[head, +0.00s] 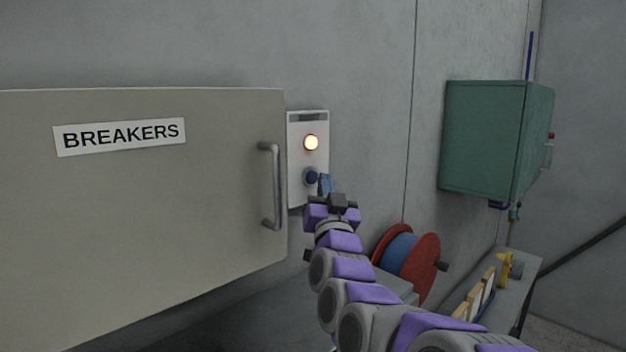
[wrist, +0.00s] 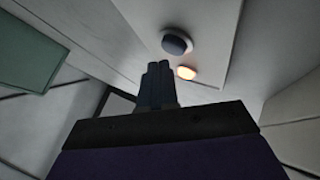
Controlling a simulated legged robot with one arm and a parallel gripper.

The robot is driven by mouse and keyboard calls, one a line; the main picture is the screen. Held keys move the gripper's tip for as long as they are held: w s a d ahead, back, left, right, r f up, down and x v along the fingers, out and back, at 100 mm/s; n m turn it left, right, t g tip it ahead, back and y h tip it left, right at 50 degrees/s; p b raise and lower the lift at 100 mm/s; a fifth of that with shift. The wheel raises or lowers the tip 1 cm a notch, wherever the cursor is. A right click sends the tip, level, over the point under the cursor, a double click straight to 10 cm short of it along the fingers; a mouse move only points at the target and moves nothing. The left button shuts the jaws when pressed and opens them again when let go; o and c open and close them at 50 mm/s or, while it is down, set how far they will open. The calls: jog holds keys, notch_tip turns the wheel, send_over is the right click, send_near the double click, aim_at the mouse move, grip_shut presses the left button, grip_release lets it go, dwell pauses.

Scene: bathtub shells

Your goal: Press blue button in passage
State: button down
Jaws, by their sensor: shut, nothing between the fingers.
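The blue button (head: 311,177) is round and sits low on a pale wall panel (head: 295,150), below a glowing round lamp (head: 311,142). In the wrist view the button (wrist: 176,42) looks dark and stands out from the panel, with the lit lamp (wrist: 186,73) beside it. My gripper (head: 326,184) is just right of the button in the head view. In the wrist view my gripper (wrist: 157,75) has its fingers together and nothing between them. A gap shows between the fingertips and the button there; the exact distance is hard to judge.
A beige cabinet labelled BREAKERS (head: 150,200), with a metal handle (head: 273,185), stands close left of the panel. A green box (head: 490,135) hangs on the wall at right. A red and blue reel (head: 410,262) and a grey shelf (head: 520,275) are lower right.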

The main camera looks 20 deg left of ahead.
jog(key=shift+w+a, duration=0.25)
jog(key=shift+a, duration=0.45)
dwell(1.5)
jog(key=shift+d, duration=0.1)
jog(key=shift+s+d+r+b, duration=0.1)
jog(key=shift+s+d+b, duration=0.25)
jog(key=shift+d, duration=0.3)
jog(key=d+b, duration=0.1)
jog(key=s+d, duration=0.1)
jog(key=d, duration=0.1)
jog(key=s+d+b, duration=0.1)
jog(key=shift+d+b, duration=0.3)
jog(key=shift+d, duration=0.05)
dwell(1.0)
